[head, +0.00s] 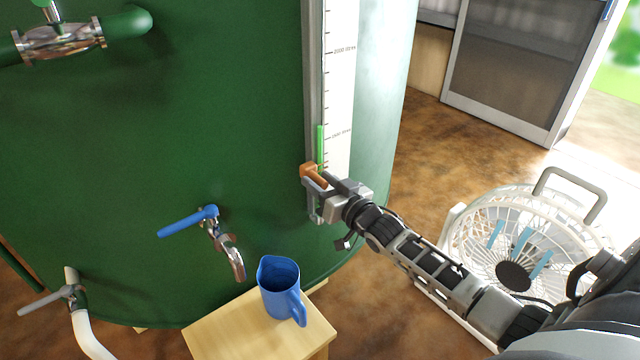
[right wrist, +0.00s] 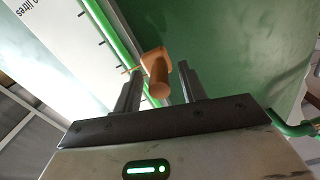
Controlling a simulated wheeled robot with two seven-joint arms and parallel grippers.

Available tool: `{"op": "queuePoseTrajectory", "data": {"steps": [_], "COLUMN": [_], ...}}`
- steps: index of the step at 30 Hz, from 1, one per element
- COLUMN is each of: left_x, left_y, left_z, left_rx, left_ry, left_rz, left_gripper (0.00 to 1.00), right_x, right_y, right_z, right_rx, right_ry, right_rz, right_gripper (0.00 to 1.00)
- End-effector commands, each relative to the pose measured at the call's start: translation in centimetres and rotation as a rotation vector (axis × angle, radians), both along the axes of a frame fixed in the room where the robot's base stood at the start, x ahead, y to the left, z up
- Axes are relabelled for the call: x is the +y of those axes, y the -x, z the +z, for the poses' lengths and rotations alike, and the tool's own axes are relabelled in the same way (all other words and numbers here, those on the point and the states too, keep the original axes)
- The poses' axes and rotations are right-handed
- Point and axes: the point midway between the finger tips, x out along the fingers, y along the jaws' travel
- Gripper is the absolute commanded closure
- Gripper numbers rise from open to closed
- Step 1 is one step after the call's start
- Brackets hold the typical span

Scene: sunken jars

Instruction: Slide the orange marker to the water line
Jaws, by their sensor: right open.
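The orange marker (head: 315,176) sits on the upright gauge of the green tank, beside the scale. The green water column (head: 320,145) in the gauge tube ends above the marker, near a labelled mark on the white scale (head: 341,70). My right gripper (head: 319,192) is at the marker and partly covers it. In the right wrist view, the marker's orange knob (right wrist: 158,80) lies between the two open fingers of the right gripper (right wrist: 158,88), with small gaps at both sides. The green tube (right wrist: 112,35) runs past it there. My left gripper is not in view.
A blue jug (head: 280,285) stands on a wooden stool (head: 235,335) below a tap with a blue lever (head: 190,222). A white fan (head: 520,240) stands on the floor at the right, close to my right arm. Pipes and valves stick out of the tank at the left.

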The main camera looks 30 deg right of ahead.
Motion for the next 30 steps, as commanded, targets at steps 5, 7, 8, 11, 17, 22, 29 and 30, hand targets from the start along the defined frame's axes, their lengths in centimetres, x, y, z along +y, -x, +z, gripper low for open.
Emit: {"op": "queuePoseTrajectory", "data": {"steps": [5, 7, 8, 11, 17, 22, 29, 30], "left_x": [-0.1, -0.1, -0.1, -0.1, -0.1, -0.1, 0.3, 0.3], "left_y": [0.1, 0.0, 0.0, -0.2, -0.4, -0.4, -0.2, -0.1], "left_z": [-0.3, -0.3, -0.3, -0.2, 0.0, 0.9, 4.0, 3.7], "left_rx": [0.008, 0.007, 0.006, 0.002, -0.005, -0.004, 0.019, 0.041], "left_ry": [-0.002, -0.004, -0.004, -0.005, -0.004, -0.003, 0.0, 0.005], "left_rz": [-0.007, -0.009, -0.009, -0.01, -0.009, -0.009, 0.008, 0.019], "left_gripper": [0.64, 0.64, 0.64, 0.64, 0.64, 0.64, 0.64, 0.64], "right_x": [0.0, 0.0, 0.0, 0.0, 0.0, 0.0, 0.0, 0.0], "right_y": [-0.5, -0.5, -0.5, -0.4, -0.4, -0.4, -0.4, -0.4], "right_z": [0.0, 0.0, 0.0, 0.0, 0.0, 1.0, 5.7, 6.5], "right_rx": [0.001, 0.001, 0.001, 0.001, 0.001, 0.0, 0.0, 0.0], "right_ry": [0.0, 0.0, 0.0, 0.0, 0.0, 0.0, 0.0, 0.0], "right_rz": [-0.001, -0.001, -0.001, -0.001, 0.0, 0.0, -0.001, -0.001], "right_gripper": [0.59, 0.59, 0.59, 0.64, 1.0, 1.0, 1.0, 1.0]}}
